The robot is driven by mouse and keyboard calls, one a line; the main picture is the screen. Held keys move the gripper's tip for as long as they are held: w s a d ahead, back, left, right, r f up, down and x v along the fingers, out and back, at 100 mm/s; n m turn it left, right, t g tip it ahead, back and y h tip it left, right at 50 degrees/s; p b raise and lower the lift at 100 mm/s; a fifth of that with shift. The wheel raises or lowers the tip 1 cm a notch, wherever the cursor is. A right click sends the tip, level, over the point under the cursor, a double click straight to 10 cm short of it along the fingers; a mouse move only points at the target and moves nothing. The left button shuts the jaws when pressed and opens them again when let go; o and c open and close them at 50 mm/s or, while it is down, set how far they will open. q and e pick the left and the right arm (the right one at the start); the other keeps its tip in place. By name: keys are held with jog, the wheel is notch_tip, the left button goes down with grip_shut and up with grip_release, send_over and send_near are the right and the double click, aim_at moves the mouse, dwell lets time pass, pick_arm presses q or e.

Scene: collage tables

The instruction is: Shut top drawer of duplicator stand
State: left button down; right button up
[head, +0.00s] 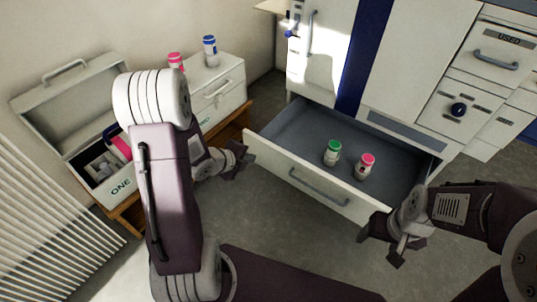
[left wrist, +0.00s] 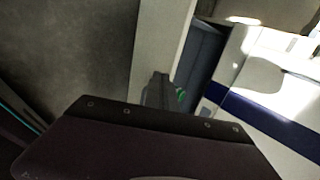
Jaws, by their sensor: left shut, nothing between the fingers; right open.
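A wide cream drawer (head: 262,146) with a grey interior is pulled out from the cabinet; it is the only drawer I see open. A long grey handle (head: 320,187) is on its front. A green-capped jar (head: 332,152) and a pink-capped jar (head: 364,166) stand inside. My left gripper (head: 241,160) is shut and empty, close to the left end of the drawer front; contact cannot be told. The left wrist view shows the drawer front (left wrist: 163,45) beyond my left gripper (left wrist: 157,90). My right gripper (head: 380,250) is open and empty, by the drawer front's right end.
The cabinet (head: 408,75) has a blue stripe and, at right, a closed drawer labelled USED (head: 495,58). At left, an open case marked ONE (head: 90,165) and a white box stand on a wooden bench (head: 232,128). Grey floor (head: 275,215) lies before the drawer.

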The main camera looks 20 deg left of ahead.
aim_at(273, 150)
pick_arm(q)
jog(key=b+x, duration=0.1)
jog(key=x, duration=0.2)
jog(key=b+x, duration=0.2)
jog(key=x, duration=0.2)
jog(key=w+r+b+x, duration=0.1)
jog(key=b+x, duration=0.1)
jog(key=x, duration=0.2)
jog(key=shift+w+d, duration=0.1)
jog(key=shift+d, duration=0.1)
jog(key=shift+w+d, duration=0.2)
jog(key=shift+w, duration=0.45)
jog(key=shift+r, duration=0.1)
pick_arm(e)
notch_tip(273, 150, down, 6)
